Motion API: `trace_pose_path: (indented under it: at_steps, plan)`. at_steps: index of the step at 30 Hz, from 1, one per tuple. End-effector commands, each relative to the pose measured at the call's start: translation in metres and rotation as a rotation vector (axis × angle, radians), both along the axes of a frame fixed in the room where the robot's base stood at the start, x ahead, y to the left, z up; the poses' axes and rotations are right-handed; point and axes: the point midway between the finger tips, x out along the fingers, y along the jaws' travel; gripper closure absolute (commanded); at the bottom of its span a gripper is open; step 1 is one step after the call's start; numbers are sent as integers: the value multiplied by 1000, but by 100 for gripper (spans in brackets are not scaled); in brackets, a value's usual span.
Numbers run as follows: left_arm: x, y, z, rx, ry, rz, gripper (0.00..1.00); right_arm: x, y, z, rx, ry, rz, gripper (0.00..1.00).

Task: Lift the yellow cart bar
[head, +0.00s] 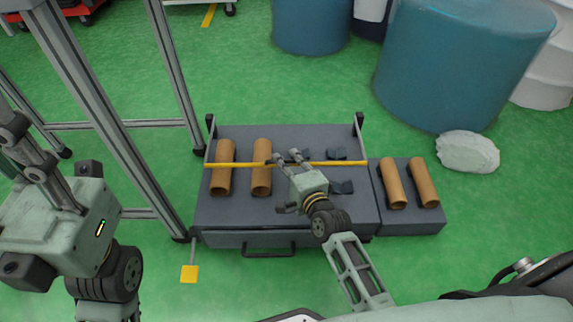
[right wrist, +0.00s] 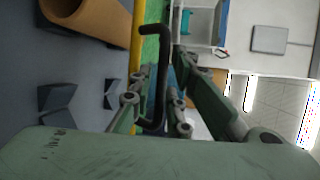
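The yellow bar (head: 338,163) runs straight across the grey cart (head: 228,231), between its two dark uprights. The bar also shows in the right wrist view (right wrist: 137,38), passing close to the fingers. My right gripper (head: 287,156) is open over the middle of the cart, its fingertips at the bar. I cannot tell if they touch it. In the right wrist view the two fingers (right wrist: 158,103) stand apart, with a black bent upright (right wrist: 158,75) seen between and beyond them. My left gripper (head: 22,140) is at the left, away from the bar; its opening is unclear.
Two brown rolls (head: 222,169) (head: 261,167) and dark blocks (head: 341,187) lie on the cart. Two more rolls (head: 394,184) (head: 424,184) lie on a grey block at right. A metal frame (head: 176,80) stands left. Blue barrels (head: 455,65) stand behind. Green floor is clear between.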

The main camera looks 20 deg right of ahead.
Motion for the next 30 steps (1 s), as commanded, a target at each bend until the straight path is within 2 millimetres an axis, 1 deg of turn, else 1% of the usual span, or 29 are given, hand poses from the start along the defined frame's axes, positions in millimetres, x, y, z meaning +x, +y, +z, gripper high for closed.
trace_pose_path:
  at_steps: [3, 10, 15, 16, 30]
  plan:
    - [0, 0, 1, 1, -8, 0, 60, 5, 1, -1, -1, 1, 0, 84]
    - [0, 0, 2, 1, -8, 0, 60, 5, 0, -1, -1, 1, 0, 84]
    - [0, 0, 2, 1, -8, 0, 60, 5, 0, -1, -2, 1, 0, 99]
    - [0, 0, 2, 1, -8, 0, 60, 5, 0, -1, -2, 1, 0, 100]
    - [0, -1, 2, 1, -8, -1, 60, 4, 0, -2, -4, 2, 1, 100]
